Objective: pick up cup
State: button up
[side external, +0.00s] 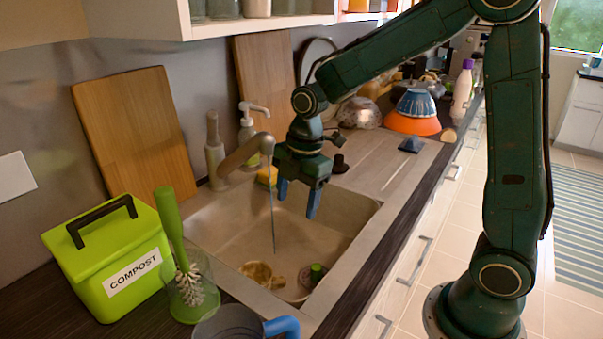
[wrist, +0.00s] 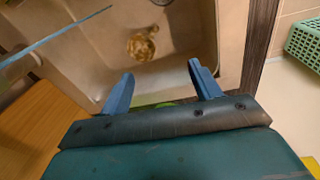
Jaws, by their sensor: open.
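My gripper (side external: 298,200) hangs over the far part of the sink, above and apart from the cup. Its two blue fingers are spread and point down, with nothing between them. The wrist view shows the fingers (wrist: 160,85) apart, with a round golden-brown thing (wrist: 142,45) on the sink floor beyond them. I cannot tell surely whether that is the cup.
A faucet (side external: 240,153) reaches over the sink. A bowl (side external: 298,288) with something green in it sits beside the cup. A green compost bin (side external: 112,255), a brush (side external: 174,230) and a blue-handled jug (side external: 235,325) stand near the sink. Stacked bowls (side external: 414,110) are farther back.

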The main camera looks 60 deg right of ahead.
aim_at(278, 277)
jog(key=w+f+n, duration=0.1)
jog(key=f+n, duration=0.1)
jog(key=f, duration=0.4)
jog(key=w+a+f+n+g, duration=0.1)
jog(key=w+f+n, duration=0.1)
jog(key=f, duration=0.5)
jog(key=w+f+n+g, duration=0.1)
jog(key=f+n, duration=0.2)
jog(key=f, duration=0.4)
jog(key=shift+w+a+f+y, duration=0.2)
jog(key=shift+w+a+y, duration=0.1)
jog(key=shift+y, duration=0.1)
jog(key=shift+f, duration=0.2)
jog(key=shift+a+f, duration=0.15)
jog(key=shift+f, duration=1.15)
jog(key=shift+a+f, duration=0.1)
jog(key=shift+f, duration=1.15)
jog(key=shift+c, duration=0.4)
jog(key=c, duration=1)
jog(key=shift+r, duration=0.15)
